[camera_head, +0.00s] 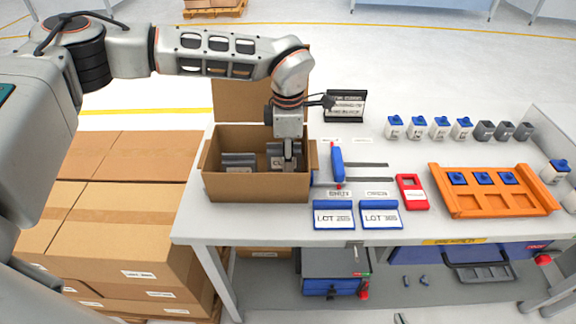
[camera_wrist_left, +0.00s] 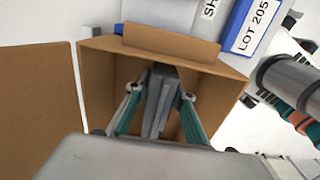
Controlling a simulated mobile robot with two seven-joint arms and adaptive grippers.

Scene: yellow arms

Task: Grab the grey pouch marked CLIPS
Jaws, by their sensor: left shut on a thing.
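The grey pouch with a white label starting "CL" (camera_head: 275,162) stands in the open cardboard box (camera_head: 255,188); the rest of its label is hidden by my gripper. My left gripper (camera_head: 290,163) reaches down into the box from above and is shut on this pouch. In the left wrist view, the grey pouch (camera_wrist_left: 157,100) sits between the teal-sided fingers of my left gripper (camera_wrist_left: 160,112), still inside the box walls. Another grey pouch (camera_head: 238,163) lies in the left part of the box. My right gripper is not in view.
The box flap (camera_head: 240,100) stands up at the back.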

